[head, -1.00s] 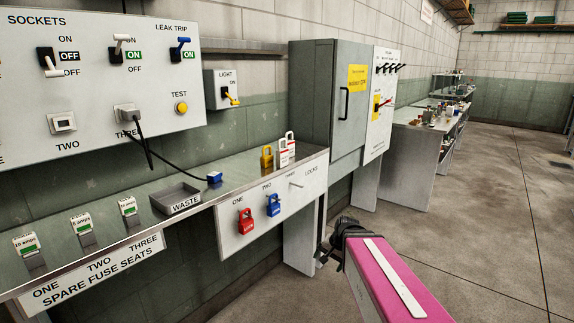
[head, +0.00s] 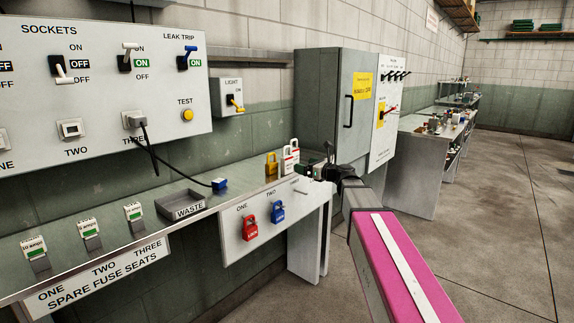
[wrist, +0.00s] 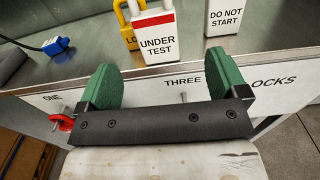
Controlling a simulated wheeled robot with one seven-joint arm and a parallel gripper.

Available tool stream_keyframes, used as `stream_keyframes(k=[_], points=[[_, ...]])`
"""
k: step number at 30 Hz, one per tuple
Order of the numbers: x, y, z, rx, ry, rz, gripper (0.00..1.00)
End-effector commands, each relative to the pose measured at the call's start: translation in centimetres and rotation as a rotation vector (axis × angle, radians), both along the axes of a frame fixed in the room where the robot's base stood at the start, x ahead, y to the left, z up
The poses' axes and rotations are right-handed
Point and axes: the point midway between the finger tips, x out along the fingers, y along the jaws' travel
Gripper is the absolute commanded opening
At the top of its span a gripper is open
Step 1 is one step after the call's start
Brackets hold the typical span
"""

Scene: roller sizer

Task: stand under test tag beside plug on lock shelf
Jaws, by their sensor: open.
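The under test tag (wrist: 156,40) is a white lock-shaped tag with a red band, standing upright near the shelf's front edge. In the head view it appears to be the nearer white tag (head: 287,163). The blue plug (head: 219,183) lies on the lock shelf (head: 240,187) to its left, on a black cable. The plug also shows in the wrist view (wrist: 56,45). My gripper (wrist: 163,78) is open and empty, its green pads at the shelf's front edge. The tag is beyond the fingertips, roughly between them. In the head view my gripper (head: 318,170) is at the shelf's right end.
A yellow lock (head: 271,165) stands left of the tag, close to it. A do not start tag (wrist: 223,30) stands to its right. Red (head: 250,222) and blue (head: 277,208) locks hang on the front panel. The waste tray (head: 180,204) is left of the plug.

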Motion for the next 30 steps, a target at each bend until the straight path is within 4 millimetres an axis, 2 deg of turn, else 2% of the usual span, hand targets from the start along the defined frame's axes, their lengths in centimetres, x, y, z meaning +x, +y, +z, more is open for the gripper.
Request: stream_keyframes(k=[7,16,24,30], points=[[2.4,2.9,-0.1,-0.005,-0.001,0.002,0.92],[3.4,4.8,-0.1,-0.005,-0.002,0.002,0.92],[5.5,7.8,-0.1,-0.007,-0.002,0.002,0.92],[5.6,8.3,-0.1,-0.007,-0.002,0.001,0.92]])
